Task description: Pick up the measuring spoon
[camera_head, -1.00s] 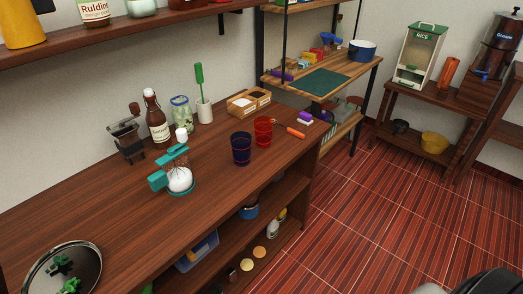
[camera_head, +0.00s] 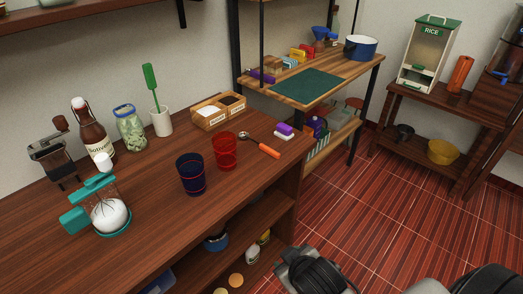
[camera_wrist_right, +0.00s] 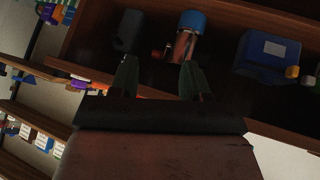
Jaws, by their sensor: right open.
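The measuring spoon (camera_head: 268,151) lies on the wooden counter near its right end, just right of the red cup. It has an orange handle and a small metal bowl end pointing toward the back left. My right gripper (camera_wrist_right: 157,80) is open and empty in the right wrist view, its two fingers apart in front of a dim shelf. The spoon cannot be made out clearly in that view. Dark parts of my own arm show at the bottom of the head view, well below and apart from the spoon. My left gripper is not in view.
A red cup (camera_head: 224,151) and a dark blue cup (camera_head: 190,174) stand left of the spoon. A purple and white block (camera_head: 284,130) lies just behind it. A wooden box (camera_head: 218,110) sits farther back. The counter's front edge is close to the spoon.

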